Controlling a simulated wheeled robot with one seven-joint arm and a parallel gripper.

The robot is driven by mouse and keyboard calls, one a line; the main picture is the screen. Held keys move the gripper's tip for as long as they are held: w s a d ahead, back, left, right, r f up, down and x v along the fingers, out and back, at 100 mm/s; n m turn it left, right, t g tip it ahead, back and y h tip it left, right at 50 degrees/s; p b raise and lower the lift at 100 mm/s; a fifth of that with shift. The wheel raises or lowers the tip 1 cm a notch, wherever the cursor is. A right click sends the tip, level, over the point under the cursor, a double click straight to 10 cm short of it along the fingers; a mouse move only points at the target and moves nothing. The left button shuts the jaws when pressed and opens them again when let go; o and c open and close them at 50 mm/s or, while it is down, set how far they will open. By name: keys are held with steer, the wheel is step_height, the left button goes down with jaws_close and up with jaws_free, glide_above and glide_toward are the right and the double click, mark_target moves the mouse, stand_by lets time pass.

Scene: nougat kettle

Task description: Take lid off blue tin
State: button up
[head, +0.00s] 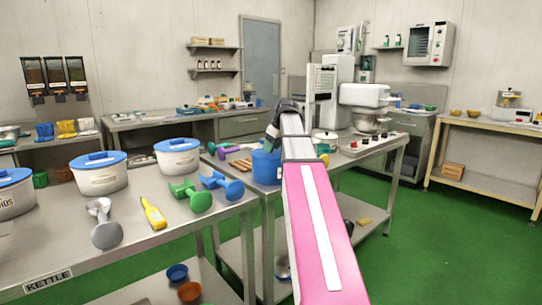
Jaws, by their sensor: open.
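The blue tin (265,170) stands on the steel table behind the front-left one, left of my arm, with a pale label on its right side. Its top is partly covered by my gripper, so I cannot make out the lid clearly. My gripper (271,146) is dark and points down just above the tin's top. It is open and appears empty. I cannot tell whether the fingers touch the lid.
Brown bars (241,164) lie left of the tin. A mixer (366,102) is behind right.

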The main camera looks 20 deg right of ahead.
steer(key=shift+f, duration=0.15)
steer(key=shift+c, duration=0.3)
jaws_close()
steer(key=shift+w+r, duration=0.1)
steer(key=shift+r, duration=0.35)
step_height(320, 180, up, 4)
steer(key=shift+a+f, duration=0.1)
steer(key=shift+f, duration=0.05)
steer(key=s+a+r, duration=0.6)
steer(key=a+r, duration=0.3)
steer(key=shift+s+a+r, duration=0.25)
steer(key=shift+s, duration=0.1)
